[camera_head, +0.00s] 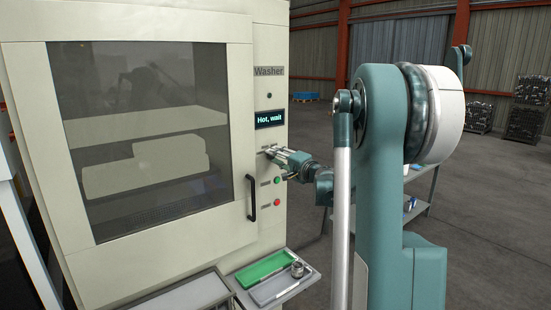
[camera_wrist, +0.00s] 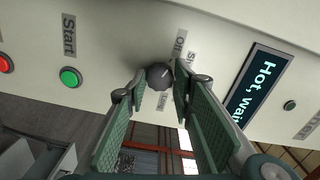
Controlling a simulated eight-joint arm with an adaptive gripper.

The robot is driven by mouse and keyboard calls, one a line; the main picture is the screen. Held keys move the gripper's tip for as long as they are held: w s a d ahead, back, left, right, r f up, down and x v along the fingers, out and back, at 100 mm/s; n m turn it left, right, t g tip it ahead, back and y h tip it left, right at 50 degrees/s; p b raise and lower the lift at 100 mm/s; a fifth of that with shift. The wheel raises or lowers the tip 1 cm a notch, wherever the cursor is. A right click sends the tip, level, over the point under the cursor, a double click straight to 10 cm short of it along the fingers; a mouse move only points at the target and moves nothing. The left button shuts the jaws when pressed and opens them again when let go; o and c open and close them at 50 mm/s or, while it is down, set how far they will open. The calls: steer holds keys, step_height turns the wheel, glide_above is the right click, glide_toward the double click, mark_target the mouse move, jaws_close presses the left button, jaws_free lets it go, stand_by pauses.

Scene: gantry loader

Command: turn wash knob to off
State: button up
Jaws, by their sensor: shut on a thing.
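The washer's dark round knob (camera_wrist: 159,73) sits on the pale control panel in the wrist view, between the two fingertips of my gripper (camera_wrist: 158,84). My gripper is shut on the knob, with one finger on each side. An "Off" label (camera_wrist: 180,41) lies just above and right of the knob; other labels beside it are partly covered by the fingers. A pale mark on the knob slants up and right, but its exact setting is hard to read. In the head view my gripper (camera_head: 270,152) reaches the panel below the display, and hides the knob.
The washer display (camera_head: 270,118) reads "Hot, wait". A green button (camera_head: 277,180) and a red button (camera_head: 277,203) sit below my gripper. The black door handle (camera_head: 252,198) is close on the left.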

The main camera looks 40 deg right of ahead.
steer(key=o, duration=0.9)
steer(key=shift+s, duration=0.1)
steer(key=s, duration=1.1)
steer(key=shift+s, duration=0.4)
